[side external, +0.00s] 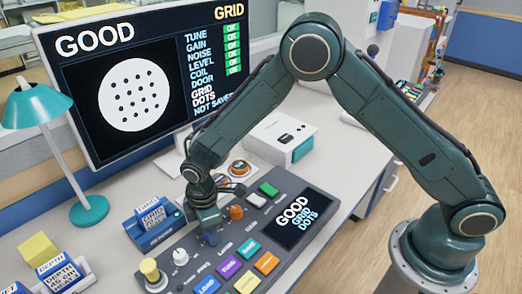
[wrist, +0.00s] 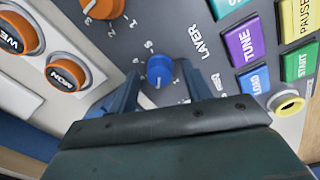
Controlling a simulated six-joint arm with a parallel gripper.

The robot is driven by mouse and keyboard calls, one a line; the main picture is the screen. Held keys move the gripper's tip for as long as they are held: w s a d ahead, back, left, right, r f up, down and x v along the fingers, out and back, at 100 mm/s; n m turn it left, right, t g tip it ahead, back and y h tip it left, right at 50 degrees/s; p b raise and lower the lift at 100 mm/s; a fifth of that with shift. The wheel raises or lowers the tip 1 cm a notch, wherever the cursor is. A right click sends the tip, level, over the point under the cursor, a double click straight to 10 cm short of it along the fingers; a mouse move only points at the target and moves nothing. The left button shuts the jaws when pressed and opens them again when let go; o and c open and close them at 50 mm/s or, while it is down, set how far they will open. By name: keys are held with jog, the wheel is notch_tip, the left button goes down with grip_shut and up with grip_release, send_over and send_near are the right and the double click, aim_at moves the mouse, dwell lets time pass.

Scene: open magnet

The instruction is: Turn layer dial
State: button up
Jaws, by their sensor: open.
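The layer dial is a small blue knob (wrist: 159,68) with a pale pointer mark, next to the word LAYER and a ring of numbers on the grey console (wrist: 185,25). My gripper (wrist: 160,76) is open, with one blue finger on each side of the dial. I cannot tell whether either finger touches it. In the side view my gripper (side external: 211,236) points down at the console (side external: 330,205), and the dial is hidden behind it there.
An orange knob (side external: 237,212), a white knob (side external: 180,257) and a yellow-topped knob (side external: 150,270) stand near my gripper. Coloured buttons, including a purple TUNE button (wrist: 245,43), lie close by. A blue card holder (side external: 155,228) is to the left. The monitor (side external: 135,85) reads GOOD, GRID DOTS, NOT SAVED.

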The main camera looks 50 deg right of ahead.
jog(key=shift+f, duration=0.2)
jog(key=c, duration=1)
jog(key=shift+m, duration=0.5)
jog(key=m, duration=0.8)
jog(key=shift+w+m, duration=0.1)
jog(key=shift+m, duration=0.2)
